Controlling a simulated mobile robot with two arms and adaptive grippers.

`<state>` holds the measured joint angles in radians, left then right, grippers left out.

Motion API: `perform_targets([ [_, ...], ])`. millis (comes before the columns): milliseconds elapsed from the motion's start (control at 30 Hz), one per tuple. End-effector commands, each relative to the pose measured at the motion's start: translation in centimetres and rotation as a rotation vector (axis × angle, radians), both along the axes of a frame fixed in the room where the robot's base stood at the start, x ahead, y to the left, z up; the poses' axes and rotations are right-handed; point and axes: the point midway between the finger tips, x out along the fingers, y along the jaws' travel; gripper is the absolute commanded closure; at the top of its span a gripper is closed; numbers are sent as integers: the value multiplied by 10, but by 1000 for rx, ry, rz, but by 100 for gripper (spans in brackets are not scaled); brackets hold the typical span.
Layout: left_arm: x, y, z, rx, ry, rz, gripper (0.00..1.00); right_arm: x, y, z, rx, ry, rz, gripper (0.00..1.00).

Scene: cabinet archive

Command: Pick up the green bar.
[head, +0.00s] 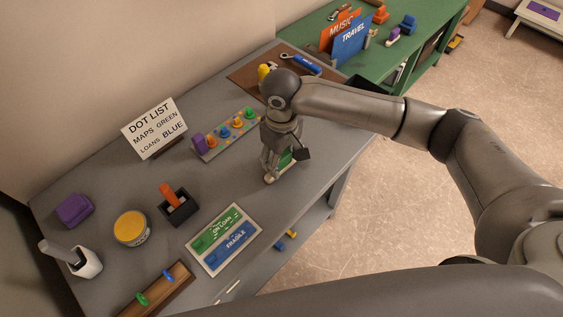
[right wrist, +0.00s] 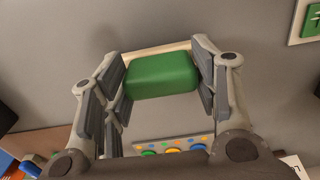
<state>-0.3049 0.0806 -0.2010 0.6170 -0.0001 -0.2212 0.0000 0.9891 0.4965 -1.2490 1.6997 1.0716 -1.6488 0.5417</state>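The green bar (right wrist: 162,75) is a rounded green block in the right wrist view, with a cream strip (right wrist: 150,52) along its far side. My right gripper (right wrist: 161,72) has its finger pads on both sides of the bar, with no clear gap, so it looks shut on it. In the head view, my right gripper (head: 276,172) points down at the grey table near its front edge and hides most of the bar, with a bit of green (head: 286,158) showing. I cannot tell if the bar is lifted. My left gripper is not in view.
On the grey table (head: 110,190), a board with several coloured knobs (head: 226,135) lies close left of my gripper. A green table (head: 425,40) is behind.

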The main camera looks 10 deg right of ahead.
Motion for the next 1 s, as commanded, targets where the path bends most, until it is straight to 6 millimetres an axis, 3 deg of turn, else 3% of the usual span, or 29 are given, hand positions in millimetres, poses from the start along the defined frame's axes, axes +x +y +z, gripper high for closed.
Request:
perform_targets([
  [133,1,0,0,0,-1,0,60,0,0,1,0,-1,0,71],
  [567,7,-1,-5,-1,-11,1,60,1,1,13,3,-3,1,71],
  [700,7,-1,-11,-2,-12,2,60,-1,3,33,3,-4,4,71],
  [1000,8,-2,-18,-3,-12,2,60,-42,39,95,4,-5,8,71],
])
